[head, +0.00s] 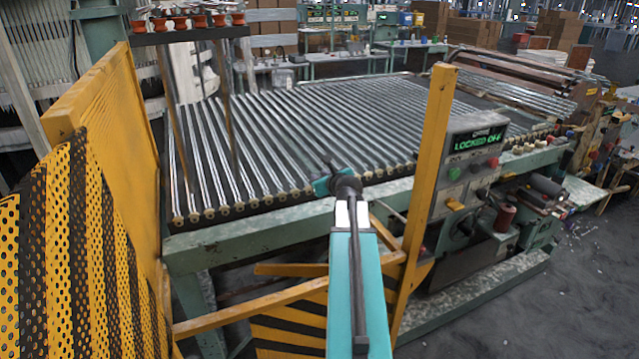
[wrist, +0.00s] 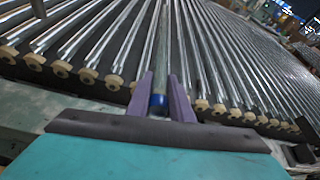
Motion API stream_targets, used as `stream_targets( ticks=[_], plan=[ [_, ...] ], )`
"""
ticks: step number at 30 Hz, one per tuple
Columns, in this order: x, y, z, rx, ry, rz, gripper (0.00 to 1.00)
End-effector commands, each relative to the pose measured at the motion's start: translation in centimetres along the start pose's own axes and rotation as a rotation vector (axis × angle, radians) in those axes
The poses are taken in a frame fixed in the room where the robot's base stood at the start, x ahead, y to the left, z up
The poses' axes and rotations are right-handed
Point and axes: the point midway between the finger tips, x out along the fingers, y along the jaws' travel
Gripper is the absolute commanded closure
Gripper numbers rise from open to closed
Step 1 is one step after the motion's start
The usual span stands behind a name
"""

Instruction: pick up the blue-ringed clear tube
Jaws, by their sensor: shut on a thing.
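The blue-ringed clear tube (wrist: 158,101) is between the two purple fingers of my gripper (wrist: 160,82) in the wrist view. Its blue ring faces the camera at the near end, and the greyish clear length runs away over the roller bed. My gripper is shut on it near this end. In the head view my gripper (head: 324,185) is small and partly hidden behind my wrist, at the front edge of the bed. I cannot make out the tube there, nor tell whether it touches the rollers.
The roller bed (head: 300,125) has parallel metal rollers with tan end caps. A control box (head: 470,155) reading "LOCKED OFF" and a yellow post (head: 428,165) stand right of my arm. A yellow guard (head: 105,130) stands left; a yellow rail (head: 260,305) crosses low in front.

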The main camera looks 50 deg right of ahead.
Motion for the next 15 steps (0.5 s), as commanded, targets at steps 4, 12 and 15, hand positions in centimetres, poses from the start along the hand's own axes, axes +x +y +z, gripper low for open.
stream_targets(
  ticks=[4, 12, 15],
  plan=[
    [-2.1, -0.5, -1.1, 0.000, 0.001, -0.002, 1.00],
    [-6.5, -1.9, -2.7, 0.001, 0.000, -0.003, 1.00],
    [-8.2, -2.5, -3.4, 0.000, 0.001, -0.003, 1.00]
  ],
)
